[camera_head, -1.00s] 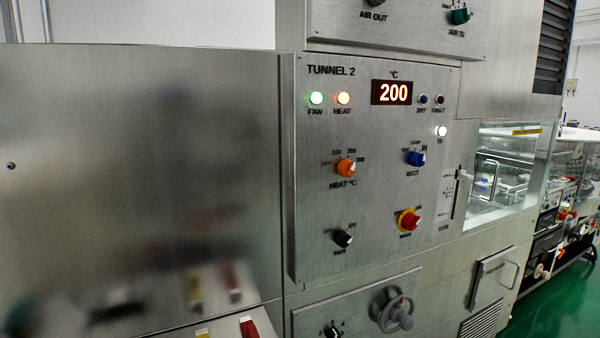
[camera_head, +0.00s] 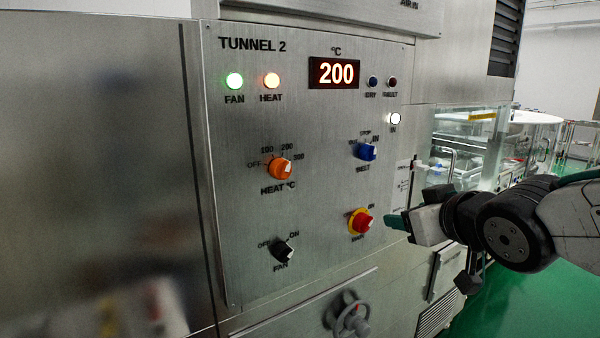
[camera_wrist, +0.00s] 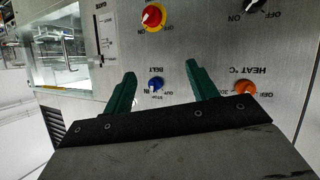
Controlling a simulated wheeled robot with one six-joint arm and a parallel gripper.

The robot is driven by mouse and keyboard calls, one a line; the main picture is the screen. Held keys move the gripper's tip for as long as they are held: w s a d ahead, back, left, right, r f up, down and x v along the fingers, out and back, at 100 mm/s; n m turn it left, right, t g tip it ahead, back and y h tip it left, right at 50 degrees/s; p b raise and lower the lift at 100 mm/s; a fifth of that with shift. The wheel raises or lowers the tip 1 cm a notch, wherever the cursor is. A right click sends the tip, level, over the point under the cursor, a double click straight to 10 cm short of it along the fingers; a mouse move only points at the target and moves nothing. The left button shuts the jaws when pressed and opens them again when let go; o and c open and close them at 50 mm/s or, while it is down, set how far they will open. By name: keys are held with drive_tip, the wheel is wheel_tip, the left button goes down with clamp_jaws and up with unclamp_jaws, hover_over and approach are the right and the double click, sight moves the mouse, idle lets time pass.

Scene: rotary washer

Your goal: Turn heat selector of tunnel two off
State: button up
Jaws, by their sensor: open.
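The orange heat selector (camera_head: 280,168) sits at the middle left of the TUNNEL 2 panel (camera_head: 320,125). Its marks read OFF, 100, 200 and 300; its pointer looks turned towards the 200–300 side. The display (camera_head: 334,73) reads 200 and the heat lamp (camera_head: 272,80) is lit. My gripper (camera_head: 392,221) is at the panel's right side, right of the red main switch, apart from the heat selector. In the wrist view my gripper (camera_wrist: 160,85) has its green fingers spread and empty.
The blue belt selector (camera_head: 367,152), red-and-yellow main switch (camera_head: 361,222) and black fan selector (camera_head: 283,250) are nearby knobs. The blue one (camera_wrist: 156,84) shows between my fingers in the wrist view. A handwheel (camera_head: 350,316) juts out below the panel.

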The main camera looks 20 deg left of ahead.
sight(287, 172)
drive_tip(key=a+r+n+y, duration=0.1)
drive_tip(key=a+y, duration=0.1)
drive_tip(key=a, duration=0.5)
drive_tip(key=a+r+n+y, duration=0.2)
drive_tip(key=a+y, duration=0.1)
drive_tip(key=a, duration=0.4)
drive_tip(key=a+r+n+g+y, duration=0.1)
drive_tip(key=a+n+y, duration=0.1)
drive_tip(key=a, duration=0.5)
drive_tip(key=shift+w+a+r+y, duration=0.15)
drive_tip(key=shift+w+r+y, duration=0.1)
drive_tip(key=shift+r+y, duration=0.25)
drive_tip(key=shift+w+a+f, duration=0.1)
drive_tip(key=shift+w+a, duration=0.35)
drive_tip(key=shift+a, duration=0.1)
drive_tip(key=c, duration=1)
